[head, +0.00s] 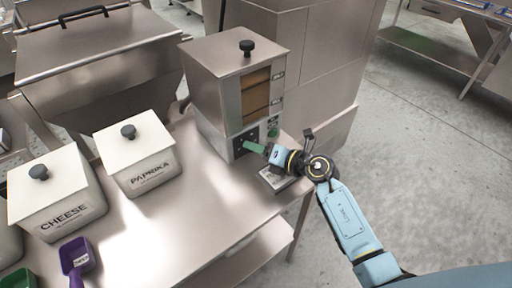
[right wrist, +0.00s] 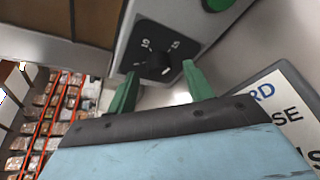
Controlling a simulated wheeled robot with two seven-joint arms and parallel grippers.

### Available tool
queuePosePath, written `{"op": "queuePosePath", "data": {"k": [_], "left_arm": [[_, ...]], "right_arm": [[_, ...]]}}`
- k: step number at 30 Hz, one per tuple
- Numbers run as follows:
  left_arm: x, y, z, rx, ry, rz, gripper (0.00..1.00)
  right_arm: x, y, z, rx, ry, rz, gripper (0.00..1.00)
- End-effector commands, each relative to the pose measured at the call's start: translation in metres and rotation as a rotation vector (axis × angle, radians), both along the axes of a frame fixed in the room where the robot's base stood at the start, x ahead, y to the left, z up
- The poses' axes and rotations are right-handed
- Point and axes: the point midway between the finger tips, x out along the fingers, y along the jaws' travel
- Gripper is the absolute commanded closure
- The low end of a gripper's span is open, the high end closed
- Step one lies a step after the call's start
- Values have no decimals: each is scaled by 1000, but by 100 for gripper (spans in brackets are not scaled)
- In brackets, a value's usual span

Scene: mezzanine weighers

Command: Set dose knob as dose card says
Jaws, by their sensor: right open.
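The dispenser (head: 220,85) is a steel box with a dark panel low on its front. The dose knob (right wrist: 158,66) is black and round on that panel, with white marks and numbers around it that I cannot read surely. My right gripper (head: 248,146) is at the panel. In the right wrist view its green fingers (right wrist: 160,85) are apart, one on each side and just short of the knob, with nothing between them. The dose card (right wrist: 285,105) stands to the right, partly cut off; it also shows below the gripper in the head view (head: 279,181), too small to read. My left gripper is out of view.
A green button (head: 272,133) is right of the panel. White CHEESE (head: 58,195) and PAPRIKA (head: 137,160) bins, and purple (head: 77,255) and green scoops, stand on the left of the steel table (head: 190,215). The table's middle is clear.

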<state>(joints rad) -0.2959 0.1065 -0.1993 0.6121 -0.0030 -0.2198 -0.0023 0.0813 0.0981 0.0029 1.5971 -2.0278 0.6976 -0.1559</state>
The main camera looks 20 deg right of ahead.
Motion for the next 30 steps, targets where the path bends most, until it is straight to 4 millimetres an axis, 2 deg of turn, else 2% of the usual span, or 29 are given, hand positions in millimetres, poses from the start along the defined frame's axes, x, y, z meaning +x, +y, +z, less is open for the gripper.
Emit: {"op": "queuePosePath", "data": {"k": [8, 15, 21, 30], "left_arm": [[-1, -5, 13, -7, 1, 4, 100], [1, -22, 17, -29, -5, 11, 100], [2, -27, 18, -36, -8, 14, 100], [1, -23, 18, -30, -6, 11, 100]], "right_arm": [[-50, -34, 16, -6, 1, 0, 48], [-85, -58, 27, -3, 2, 0, 48], [-96, -65, 31, -1, 1, 0, 48], [-97, -66, 31, 0, 0, 0, 48]]}}
